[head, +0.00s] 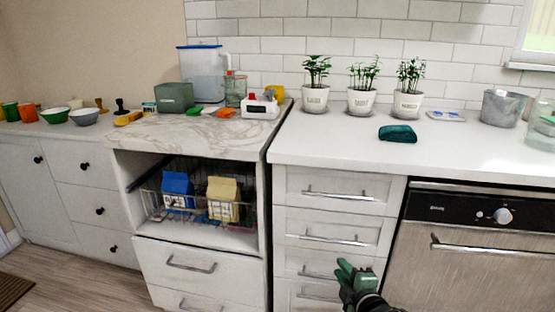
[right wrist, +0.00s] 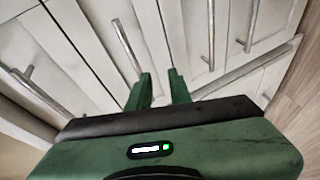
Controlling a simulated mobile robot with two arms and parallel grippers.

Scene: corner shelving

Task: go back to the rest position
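My right gripper (head: 346,272) is green and shows at the bottom of the head view, in front of the white drawers below the counter. In the right wrist view its two green fingers (right wrist: 160,88) stand apart with nothing between them. Drawer fronts and a metal handle (right wrist: 126,47) lie beyond the fingertips; I cannot tell how near. My left gripper is in neither view.
The white counter (head: 450,155) holds three potted plants, a dark green cloth-like item (head: 398,133) and a metal bucket (head: 500,108). A dishwasher (head: 485,245) is at right. An open shelf holds a wire basket (head: 152,205) with two cartons. Wooden floor (head: 75,270) is free at left.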

